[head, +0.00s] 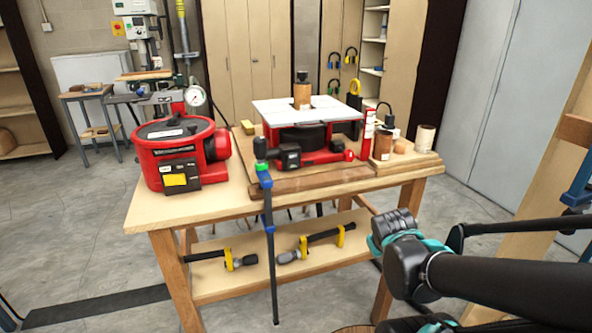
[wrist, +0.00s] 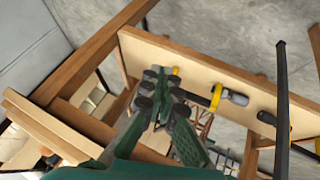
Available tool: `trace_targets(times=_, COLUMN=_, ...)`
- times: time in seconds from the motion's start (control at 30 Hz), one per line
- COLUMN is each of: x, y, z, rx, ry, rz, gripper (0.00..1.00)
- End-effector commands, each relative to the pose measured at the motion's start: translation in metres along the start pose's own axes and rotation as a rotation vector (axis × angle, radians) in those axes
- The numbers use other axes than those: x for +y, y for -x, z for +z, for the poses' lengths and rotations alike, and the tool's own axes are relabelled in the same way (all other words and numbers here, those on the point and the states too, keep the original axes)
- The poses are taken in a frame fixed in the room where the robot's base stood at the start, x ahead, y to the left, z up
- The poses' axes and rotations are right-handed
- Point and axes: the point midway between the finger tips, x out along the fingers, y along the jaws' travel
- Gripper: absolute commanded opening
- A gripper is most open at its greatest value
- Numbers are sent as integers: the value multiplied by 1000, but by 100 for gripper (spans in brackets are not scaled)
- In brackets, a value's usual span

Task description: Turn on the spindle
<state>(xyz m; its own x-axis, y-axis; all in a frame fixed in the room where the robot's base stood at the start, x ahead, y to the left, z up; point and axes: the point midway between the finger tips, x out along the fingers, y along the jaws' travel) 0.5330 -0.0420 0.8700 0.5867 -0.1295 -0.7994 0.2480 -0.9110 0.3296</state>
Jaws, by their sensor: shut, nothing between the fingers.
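The spindle sander stands on the workbench in the head view, a red machine with a pale flat top (head: 275,113). Its upright brown spindle (head: 302,96) rises through the top and has a dark cap. A black box (head: 290,157) and a red knob (head: 349,155) sit on its front; their markings are too small to read. My gripper (wrist: 158,84) shows in the wrist view, shut and empty, with green links and dark fingertips. It is apart from the sander, which I cannot make out in the wrist view.
The wooden workbench (head: 210,207) also carries a red round machine (head: 175,152) at left and brown cylinders (head: 383,145) at right. A bar clamp (head: 268,225) hangs down its front edge. Clamps (head: 318,241) lie on the lower shelf. Grey floor (head: 75,235) is open at left.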

Motion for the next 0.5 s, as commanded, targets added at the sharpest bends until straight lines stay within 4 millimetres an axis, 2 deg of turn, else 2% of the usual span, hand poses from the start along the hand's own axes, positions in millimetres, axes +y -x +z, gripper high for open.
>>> trace_targets(times=0.13, x=-1, y=19, z=-49, rx=182, ry=284, rz=106, gripper=0)
trace_targets(times=0.27, x=-12, y=45, z=-92, rx=352, ry=529, rz=194, gripper=0)
trace_targets(times=0.4, x=-38, y=81, z=-134, rx=541, ry=789, rz=284, gripper=0)
trace_targets(times=0.5, x=-61, y=107, z=-155, rx=665, ry=950, rz=339, gripper=0)
